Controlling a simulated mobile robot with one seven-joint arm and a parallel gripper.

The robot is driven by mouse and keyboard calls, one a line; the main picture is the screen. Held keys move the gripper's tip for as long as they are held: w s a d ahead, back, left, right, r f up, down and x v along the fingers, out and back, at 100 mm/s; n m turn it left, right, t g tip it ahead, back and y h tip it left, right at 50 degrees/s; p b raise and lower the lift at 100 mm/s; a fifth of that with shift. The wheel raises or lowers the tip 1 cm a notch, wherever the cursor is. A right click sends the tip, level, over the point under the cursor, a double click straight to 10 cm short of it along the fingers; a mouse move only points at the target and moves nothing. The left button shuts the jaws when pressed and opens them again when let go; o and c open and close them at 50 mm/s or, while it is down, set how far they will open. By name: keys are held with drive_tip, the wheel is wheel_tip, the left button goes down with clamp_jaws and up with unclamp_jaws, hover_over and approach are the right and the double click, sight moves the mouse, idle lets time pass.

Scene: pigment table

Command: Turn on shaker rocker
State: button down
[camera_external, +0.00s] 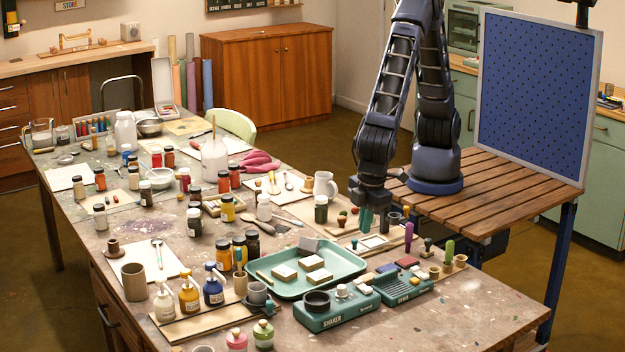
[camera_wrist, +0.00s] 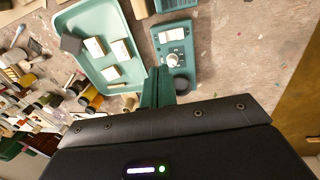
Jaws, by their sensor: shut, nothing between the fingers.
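The shaker (camera_external: 335,313) is a low green box labelled SHAKER near the front of the table. It has a dark round platform on its left and a white knob (camera_external: 342,291) on top. In the wrist view the shaker (camera_wrist: 176,40) lies ahead of my fingers, with the knob (camera_wrist: 173,60) and the dark platform (camera_wrist: 186,85) showing. I cannot tell which small part is the rocker or how it is set. My gripper (camera_external: 366,226) points down with teal fingers, well behind and above the shaker. The fingers (camera_wrist: 158,80) are together and empty.
A green tray (camera_external: 345,258) with pale blocks lies beside the shaker. A ridged green device (camera_external: 408,290) stands at its right. Stamps, bottles and jars crowd the table around my gripper. The table's front right (camera_external: 480,310) is mostly clear.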

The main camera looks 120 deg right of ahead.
sight(359, 280)
drive_tip(key=shift+a+f, duration=0.25)
drive_tip(key=shift+f, duration=0.05)
drive_tip(key=f, duration=0.4)
drive_tip(key=d+f, duration=0.1)
drive_tip(key=f, duration=0.4)
drive_tip(key=d+f, duration=0.1)
drive_tip(key=f, duration=0.3)
drive_tip(key=shift+f, duration=0.35)
drive_tip(key=shift+f, duration=0.1)
drive_tip(key=shift+d+f+y, duration=0.15)
drive_tip(key=shift+f+y, duration=0.05)
drive_tip(key=shift+y, duration=0.1)
drive_tip(key=shift+a+r, duration=0.1)
drive_tip(key=shift+a, duration=0.15)
